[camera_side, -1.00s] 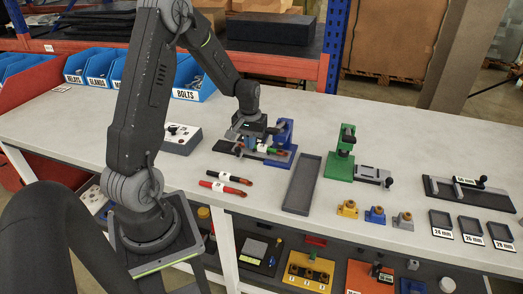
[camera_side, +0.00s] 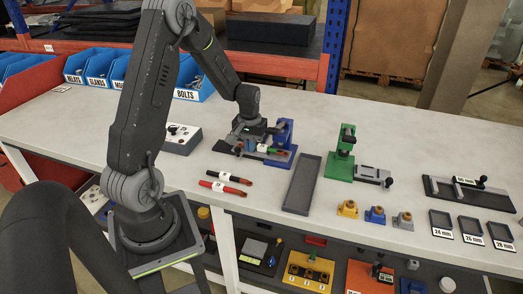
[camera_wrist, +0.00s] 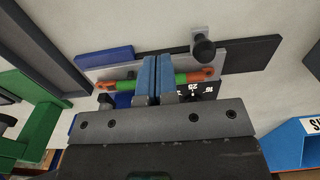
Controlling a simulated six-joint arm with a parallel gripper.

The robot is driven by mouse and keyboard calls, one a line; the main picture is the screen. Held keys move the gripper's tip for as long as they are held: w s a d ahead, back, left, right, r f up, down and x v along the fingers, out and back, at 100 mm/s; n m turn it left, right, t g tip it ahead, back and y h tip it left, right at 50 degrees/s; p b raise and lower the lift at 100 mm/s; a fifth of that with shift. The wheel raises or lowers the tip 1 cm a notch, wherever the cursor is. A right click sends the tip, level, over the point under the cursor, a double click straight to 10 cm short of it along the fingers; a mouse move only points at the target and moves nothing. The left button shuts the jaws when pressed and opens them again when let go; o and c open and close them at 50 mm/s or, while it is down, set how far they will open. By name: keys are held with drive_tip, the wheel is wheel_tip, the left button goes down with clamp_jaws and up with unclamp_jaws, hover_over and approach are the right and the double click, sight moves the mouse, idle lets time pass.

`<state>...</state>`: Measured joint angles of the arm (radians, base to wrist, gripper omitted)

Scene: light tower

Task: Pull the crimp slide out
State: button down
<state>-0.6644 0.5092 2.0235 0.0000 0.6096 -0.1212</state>
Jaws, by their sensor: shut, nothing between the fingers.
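My gripper (camera_side: 250,148) is shut and empty, low over the blue crimp press (camera_side: 284,135). In the wrist view its closed blue fingers (camera_wrist: 158,82) cross in front of a green cable piece (camera_wrist: 190,79) with copper-coloured ends, which lies across the press. I cannot tell whether they touch it. The crimp slide shows there as a grey plate (camera_wrist: 214,50) with a black knob (camera_wrist: 203,49), beyond the fingers to the right. A dark bar (camera_wrist: 245,53) lies under or beside the plate. In the side view my gripper hides much of the slide.
Two cables, one black (camera_side: 232,176) and one red (camera_side: 225,187), lie in front. A dark empty tray (camera_side: 302,184) and a green press (camera_side: 341,164) stand to the right. A grey control box (camera_side: 181,138) and blue bins (camera_side: 190,82) are to the left.

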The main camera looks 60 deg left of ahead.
drive_tip(key=shift+f, duration=1.3)
drive_tip(key=shift+s+a, duration=3.4)
drive_tip(key=shift+a, duration=0.05)
drive_tip(key=shift+w+r, duration=0.1)
drive_tip(key=shift+w+d+r, duration=0.25)
drive_tip(key=shift+d+r, duration=0.05)
drive_tip(key=shift+r, duration=0.2)
drive_tip(key=shift+w+d+r, duration=0.25)
drive_tip(key=shift+r, duration=2.7)
